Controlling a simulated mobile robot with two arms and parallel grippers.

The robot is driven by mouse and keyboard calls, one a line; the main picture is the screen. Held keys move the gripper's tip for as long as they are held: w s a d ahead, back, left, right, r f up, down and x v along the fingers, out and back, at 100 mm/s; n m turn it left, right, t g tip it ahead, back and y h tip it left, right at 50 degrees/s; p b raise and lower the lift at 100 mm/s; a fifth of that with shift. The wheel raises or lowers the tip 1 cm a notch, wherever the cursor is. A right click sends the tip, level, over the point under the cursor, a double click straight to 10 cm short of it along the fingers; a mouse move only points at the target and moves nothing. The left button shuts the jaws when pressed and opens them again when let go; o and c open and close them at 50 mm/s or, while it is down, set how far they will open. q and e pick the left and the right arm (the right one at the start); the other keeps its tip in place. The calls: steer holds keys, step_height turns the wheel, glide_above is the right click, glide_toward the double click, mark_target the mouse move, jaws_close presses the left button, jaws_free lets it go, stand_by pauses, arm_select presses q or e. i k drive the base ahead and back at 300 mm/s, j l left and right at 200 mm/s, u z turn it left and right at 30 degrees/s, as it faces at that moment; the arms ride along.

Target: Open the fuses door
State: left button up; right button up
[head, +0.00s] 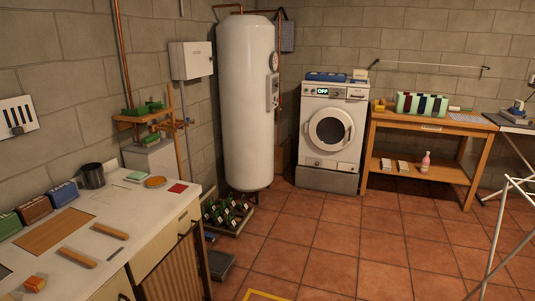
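A white wall box (191,60) hangs on the left block wall, left of the tall water tank. It looks like the fuse box, and its front door appears shut. No label on it can be read at this size. Neither of my grippers shows in the head view.
A white water tank (246,105) stands beside the box. Below the box are a small wooden shelf (139,117) and a bottle crate (228,217). A worktop (140,213) fills the lower left. A washing machine (330,132) and wooden table (385,120) stand behind open tiled floor (345,250).

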mark_target(198, 59)
steer(key=i, duration=2.5)
